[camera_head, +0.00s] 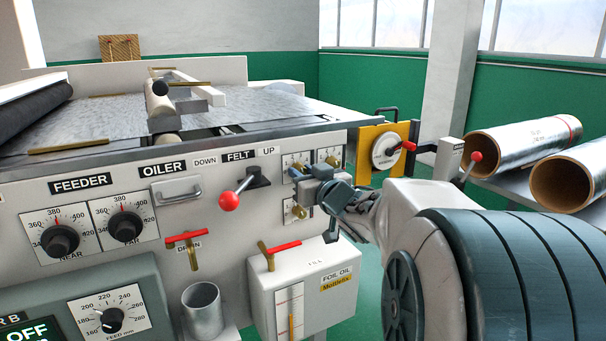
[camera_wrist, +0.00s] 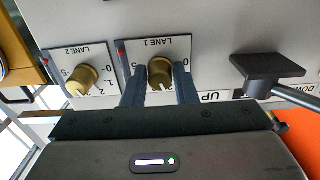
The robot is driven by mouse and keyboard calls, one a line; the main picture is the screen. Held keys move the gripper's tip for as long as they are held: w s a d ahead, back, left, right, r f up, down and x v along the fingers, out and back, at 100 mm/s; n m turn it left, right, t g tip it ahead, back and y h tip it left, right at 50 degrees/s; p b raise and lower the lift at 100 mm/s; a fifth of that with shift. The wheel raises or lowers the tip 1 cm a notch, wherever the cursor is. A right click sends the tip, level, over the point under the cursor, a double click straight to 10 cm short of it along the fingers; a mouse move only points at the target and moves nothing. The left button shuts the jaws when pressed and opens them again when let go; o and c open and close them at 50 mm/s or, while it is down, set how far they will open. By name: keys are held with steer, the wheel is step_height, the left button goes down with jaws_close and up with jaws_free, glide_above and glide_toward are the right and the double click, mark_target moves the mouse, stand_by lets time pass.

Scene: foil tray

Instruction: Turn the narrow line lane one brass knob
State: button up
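The lane one brass knob (camera_wrist: 160,71) sits on a white dial plate marked LANE 1 in the wrist view, upside down there. My gripper (camera_wrist: 160,82) has one dark finger on each side of it, very close. I cannot tell whether both fingers touch it. A pale mark shows on the knob's near side. The lane two brass knob (camera_wrist: 83,80) is beside it, clear of my fingers. In the head view, my gripper (camera_head: 304,184) is at the panel's right end, just below the upper lane dials, and partly hides them.
A lever with a red ball (camera_head: 229,201) sticks out left of my gripper. A white foil oil box (camera_head: 303,296) with a red-handled valve is below. The lane two plate (camera_head: 331,157) is to the right. Foil rolls (camera_head: 524,138) lie farther right.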

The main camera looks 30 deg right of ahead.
steer(key=shift+n+b, duration=0.3)
steer(key=shift+n, duration=0.1)
steer(key=n+b, duration=0.1)
steer(key=n, duration=0.2)
steer(key=shift+d+b, duration=0.1)
steer(key=shift+b, duration=0.25)
steer(key=n+b, duration=0.4)
steer(key=n, duration=0.4)
steer(key=shift+n, duration=0.4)
steer(key=shift+n+b, duration=0.85)
steer(key=shift+n, duration=0.75)
steer(key=shift+r, duration=0.1)
steer(key=o, duration=1)
